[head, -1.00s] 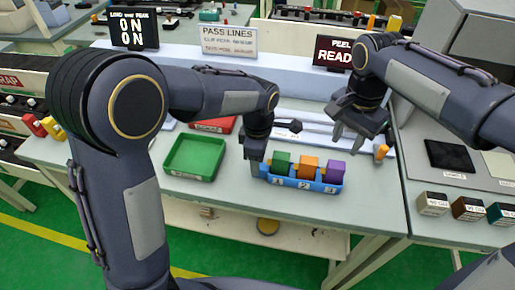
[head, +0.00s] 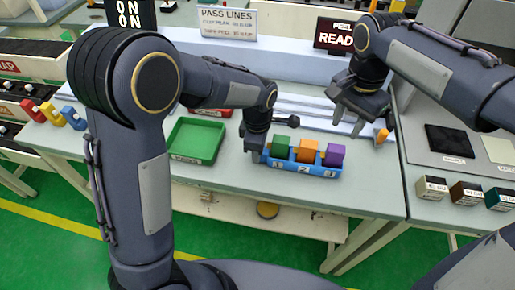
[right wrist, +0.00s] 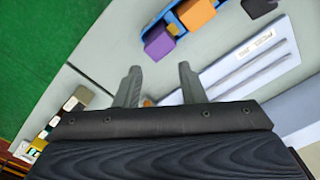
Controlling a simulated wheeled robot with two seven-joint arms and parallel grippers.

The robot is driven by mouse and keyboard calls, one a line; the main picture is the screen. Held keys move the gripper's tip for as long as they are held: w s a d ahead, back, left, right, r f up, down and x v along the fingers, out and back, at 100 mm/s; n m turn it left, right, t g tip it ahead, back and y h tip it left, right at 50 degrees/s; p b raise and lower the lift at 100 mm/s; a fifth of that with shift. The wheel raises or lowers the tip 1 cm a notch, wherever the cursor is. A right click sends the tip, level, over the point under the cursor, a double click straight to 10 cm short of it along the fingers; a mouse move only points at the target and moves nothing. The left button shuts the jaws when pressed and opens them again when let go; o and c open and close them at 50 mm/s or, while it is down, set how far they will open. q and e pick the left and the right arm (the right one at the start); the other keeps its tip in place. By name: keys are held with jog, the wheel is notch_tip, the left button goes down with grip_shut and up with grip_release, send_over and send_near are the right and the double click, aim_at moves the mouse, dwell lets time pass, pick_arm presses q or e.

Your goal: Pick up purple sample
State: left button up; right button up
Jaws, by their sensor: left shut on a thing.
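The purple sample (head: 334,155) sits upright in the slot marked 3 at the right end of a blue holder (head: 303,169). It also shows in the right wrist view (right wrist: 158,42), beyond the fingertips. A green sample (head: 279,146) and an orange sample (head: 307,150) stand in slots 1 and 2. My left gripper (head: 256,153) is at the holder's left end and looks shut on its end wall; the contact is partly hidden. My right gripper (head: 358,118) is open and empty, above and to the right of the purple sample. Its fingers stand apart in the right wrist view (right wrist: 160,88).
A green tray (head: 196,141) lies left of the holder. A small orange piece (head: 382,135) is near my right gripper. Labelled blocks (head: 466,193) and a dark pad (head: 449,141) are on the right bench. The table (head: 235,190) is clear in front of the holder.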

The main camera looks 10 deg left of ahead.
aim_at(337, 148)
jog(key=shift+o, duration=0.3)
jog(key=o, duration=0.3)
jog(key=n, duration=1.1)
jog(key=shift+w+r+n, duration=0.1)
jog(key=shift+n, duration=0.2)
jog(key=n, duration=0.7)
jog(key=shift+w, duration=0.1)
jog(key=n, duration=0.6)
jog(key=shift+r, duration=0.1)
jog(key=shift+f+n, duration=0.2)
jog(key=shift+n, duration=0.1)
notch_tip(337, 148, down, 6)
jog(key=shift+d+f, duration=0.1)
jog(key=shift+s+f, duration=0.2)
jog(key=shift+f, duration=2.5)
